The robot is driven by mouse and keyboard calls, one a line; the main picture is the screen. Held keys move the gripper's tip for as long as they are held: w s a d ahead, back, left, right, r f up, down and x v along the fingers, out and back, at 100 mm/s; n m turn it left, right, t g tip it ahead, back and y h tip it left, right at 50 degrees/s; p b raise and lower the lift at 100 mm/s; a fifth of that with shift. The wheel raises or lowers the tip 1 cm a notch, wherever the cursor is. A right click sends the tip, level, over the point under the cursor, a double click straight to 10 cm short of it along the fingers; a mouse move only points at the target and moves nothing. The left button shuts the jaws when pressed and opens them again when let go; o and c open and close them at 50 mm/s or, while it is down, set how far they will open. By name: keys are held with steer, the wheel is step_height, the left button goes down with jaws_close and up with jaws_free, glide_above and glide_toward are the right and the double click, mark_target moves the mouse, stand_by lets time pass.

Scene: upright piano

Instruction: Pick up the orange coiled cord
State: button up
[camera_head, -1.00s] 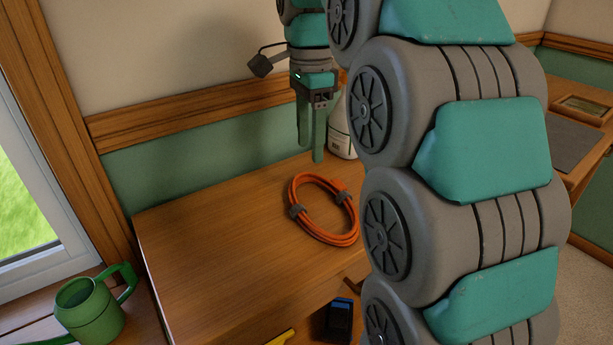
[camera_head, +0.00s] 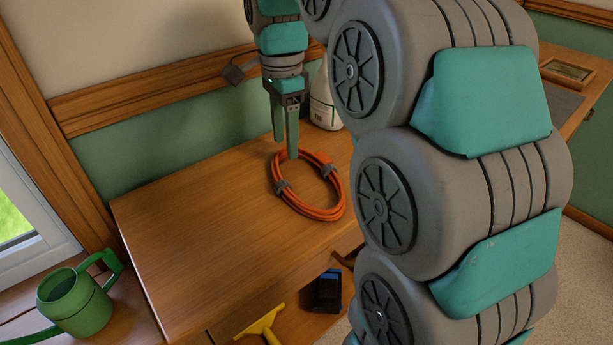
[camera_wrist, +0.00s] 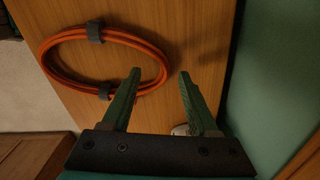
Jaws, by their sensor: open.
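The orange coiled cord (camera_head: 336,190) lies flat as an oval loop on the wooden top, with two dark grey straps around it. My gripper (camera_head: 286,148) points down above the cord's far left part, its two green fingers apart and empty. In the wrist view the cord (camera_wrist: 52,42) lies mostly left of the fingers, and its near right end passes close to or behind the left fingertip. I cannot tell the exact height of the fingertips above the cord.
A white bottle (camera_head: 324,105) stands behind the cord, close to the gripper. A green watering can or mug (camera_head: 77,302) is at lower left. A yellow tool (camera_head: 262,326) and a dark blue-black object (camera_head: 328,290) lie lower in front. The top's left part is clear.

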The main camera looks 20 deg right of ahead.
step_height(320, 180, down, 2)
jaws_close()
stand_by(0.6)
